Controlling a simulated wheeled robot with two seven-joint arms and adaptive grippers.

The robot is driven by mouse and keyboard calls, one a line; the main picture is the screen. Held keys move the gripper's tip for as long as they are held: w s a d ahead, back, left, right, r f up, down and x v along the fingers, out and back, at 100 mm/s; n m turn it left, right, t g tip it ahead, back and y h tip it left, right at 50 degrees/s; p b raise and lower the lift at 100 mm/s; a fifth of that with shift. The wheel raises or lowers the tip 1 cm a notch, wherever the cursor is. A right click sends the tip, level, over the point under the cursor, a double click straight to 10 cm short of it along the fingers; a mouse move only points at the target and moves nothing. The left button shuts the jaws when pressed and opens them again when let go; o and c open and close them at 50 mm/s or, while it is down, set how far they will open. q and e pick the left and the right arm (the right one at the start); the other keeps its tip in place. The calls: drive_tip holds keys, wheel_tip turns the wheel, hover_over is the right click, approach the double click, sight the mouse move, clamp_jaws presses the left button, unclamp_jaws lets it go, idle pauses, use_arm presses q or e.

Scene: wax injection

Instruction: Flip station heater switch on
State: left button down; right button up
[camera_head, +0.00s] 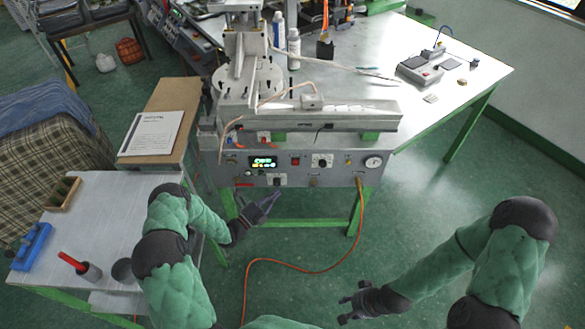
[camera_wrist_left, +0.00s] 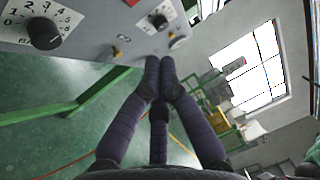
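The station's grey control panel (camera_head: 340,177) fronts the wax machine, with a lit green display (camera_head: 262,161), a red rocker switch (camera_head: 295,161), a dial knob (camera_head: 322,160) and a round gauge (camera_head: 373,162). I cannot read which control is labelled heater or its position. My left gripper (camera_head: 270,198) is below the panel, apart from it. In the left wrist view its fingers (camera_wrist_left: 160,68) converge with tips together and nothing between them. A numbered knob (camera_wrist_left: 45,33) and a small toggle (camera_wrist_left: 117,52) show there. My right gripper (camera_head: 344,306) is low, away from the panel, fingers apart and empty.
A side table (camera_head: 90,215) at left holds a blue rack and a red-handled tool in a cup. An orange hose (camera_head: 300,269) runs from the panel down to the floor. Green table legs stand below the panel. The floor at right is clear.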

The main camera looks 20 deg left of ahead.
sight(295, 163)
idle(0.3)
use_arm(q)
drive_tip(key=shift+w+a+b+x, duration=0.2)
drive_tip(key=shift+a+b+x, duration=0.25)
drive_tip(key=shift+x, duration=1.7)
drive_tip(key=shift+w+a+b+x, duration=0.2)
drive_tip(key=shift+a+b+x, duration=0.15)
drive_tip(key=shift+x, duration=1.8)
drive_tip(key=shift+w+a+b+x, duration=0.2)
drive_tip(key=shift+a+b+x, duration=0.25)
drive_tip(key=shift+x, duration=1.7)
drive_tip(key=shift+r, duration=0.1)
